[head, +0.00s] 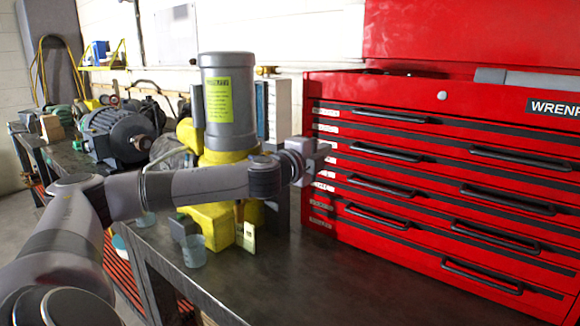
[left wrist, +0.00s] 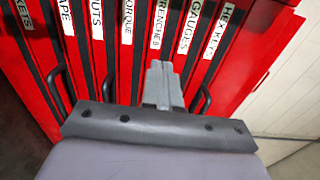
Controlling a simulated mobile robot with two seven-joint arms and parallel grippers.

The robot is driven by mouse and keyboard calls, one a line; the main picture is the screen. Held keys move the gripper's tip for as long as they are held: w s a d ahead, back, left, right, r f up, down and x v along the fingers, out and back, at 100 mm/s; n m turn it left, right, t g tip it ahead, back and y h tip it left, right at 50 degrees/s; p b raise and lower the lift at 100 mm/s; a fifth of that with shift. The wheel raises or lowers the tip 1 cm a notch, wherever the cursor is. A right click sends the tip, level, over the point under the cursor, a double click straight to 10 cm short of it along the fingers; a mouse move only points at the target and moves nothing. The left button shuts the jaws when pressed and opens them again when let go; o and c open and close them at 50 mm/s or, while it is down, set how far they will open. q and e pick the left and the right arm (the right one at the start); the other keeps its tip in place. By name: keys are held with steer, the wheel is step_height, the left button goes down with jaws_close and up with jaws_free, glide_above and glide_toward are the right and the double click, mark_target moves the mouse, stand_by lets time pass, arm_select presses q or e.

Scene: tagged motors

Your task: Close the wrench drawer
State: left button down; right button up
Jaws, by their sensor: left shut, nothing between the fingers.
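The red tool chest (head: 440,170) fills the right of the head view. In the left wrist view, the drawer labelled WRENCHES (left wrist: 161,22) lies between the TORQUE drawer and the GAUGES drawer. My left gripper (head: 325,150) is shut and empty, at the left end of the chest front. In the left wrist view its fingertips (left wrist: 161,66) are together just below the WRENCHES label and overlap that drawer's front; I cannot tell whether they touch. The drawer looks about level with its neighbours. The gripper hides part of it. My right gripper is out of view.
The chest stands on a dark workbench (head: 330,280) with bare top in front. A grey and yellow motor (head: 228,110) stands close behind my left arm, with a small clear cup (head: 194,251) near the front. Black drawer handles (head: 390,185) project from the chest.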

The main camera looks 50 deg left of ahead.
arm_select(q)
steer(key=b+v, duration=0.4)
steer(key=v, duration=0.5)
steer(key=shift+s+b, duration=0.2)
steer(key=shift+b, duration=0.15)
